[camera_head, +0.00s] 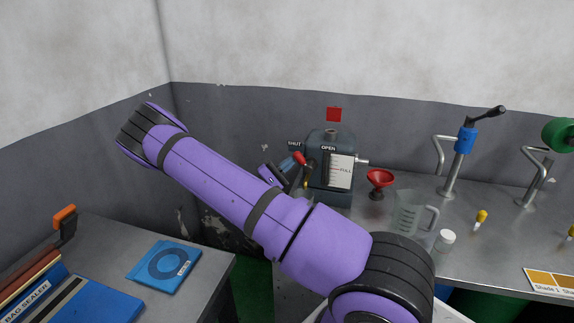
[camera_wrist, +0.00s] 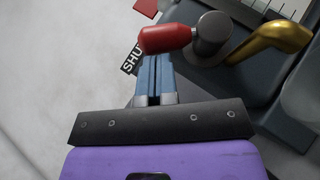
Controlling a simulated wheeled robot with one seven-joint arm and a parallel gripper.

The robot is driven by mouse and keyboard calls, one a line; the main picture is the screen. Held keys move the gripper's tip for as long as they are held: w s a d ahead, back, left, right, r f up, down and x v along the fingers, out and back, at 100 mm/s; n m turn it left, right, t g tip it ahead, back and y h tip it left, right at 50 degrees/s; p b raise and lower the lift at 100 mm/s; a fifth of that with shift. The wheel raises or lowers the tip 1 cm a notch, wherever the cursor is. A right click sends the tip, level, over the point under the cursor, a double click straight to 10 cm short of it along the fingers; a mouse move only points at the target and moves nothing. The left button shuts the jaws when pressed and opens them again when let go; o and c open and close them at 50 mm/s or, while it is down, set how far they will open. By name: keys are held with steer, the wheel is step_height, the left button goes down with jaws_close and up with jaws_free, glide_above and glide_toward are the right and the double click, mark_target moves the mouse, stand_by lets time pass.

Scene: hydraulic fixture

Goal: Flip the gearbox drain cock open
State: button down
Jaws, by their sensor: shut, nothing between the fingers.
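The gearbox (camera_head: 322,150) is a dark grey box on the bench, with a white level gauge on its front and SHUT and OPEN labels at its upper left. The drain cock's red handle (camera_head: 299,158) is at its left side; in the wrist view the red handle (camera_wrist: 166,39) points left from a grey round hub (camera_wrist: 211,34), towards the SHUT label. A brass spout (camera_wrist: 272,42) is right of the hub. My gripper (camera_wrist: 156,62) is shut and empty, its blue fingertips at the underside of the red handle. I cannot tell whether they touch it.
A red funnel (camera_head: 380,179), a clear jug (camera_head: 409,214) and a white-capped bottle (camera_head: 444,240) stand right of the gearbox. A side table (camera_head: 210,261) is at left. My purple arm crosses the front.

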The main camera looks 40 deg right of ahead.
mark_target(296, 153)
steer(key=shift+r+m+g+y, duration=0.3)
steer(key=shift+m+y, duration=0.1)
steer(key=shift+m, duration=0.2)
steer(key=r+m+y, duration=0.1)
steer(key=m+y, duration=0.1)
steer(key=s+d+r+m+y, duration=0.1)
steer(key=y, duration=0.1)
steer(key=s+r+m+y, duration=0.1)
steer(key=m+y, duration=0.1)
steer(key=shift+s+d+r+m+y, duration=0.15)
steer(key=shift+r+m+y, duration=0.15)
steer(key=shift+s+d+r+m+t+y, duration=0.25)
steer(key=shift+s+m+t+y, duration=0.2)
steer(key=shift+t+y, duration=0.15)
steer(key=shift+s+d+r+m+t+y, duration=0.25)
steer(key=shift+s+m+t+y, duration=0.15)
steer(key=shift+m+t+y, duration=0.15)
steer(key=shift+s+d+r+m+t+y, duration=0.1)
steer(key=shift+s+d+m+t+y, duration=0.35)
steer(key=shift+s+t+y, duration=0.35)
steer(key=shift+s+d+y, duration=0.1)
steer(key=shift+s+y, duration=0.1)
steer(key=shift+y, duration=0.05)
steer(key=shift+s+d, duration=0.1)
steer(key=shift+s, duration=0.05)
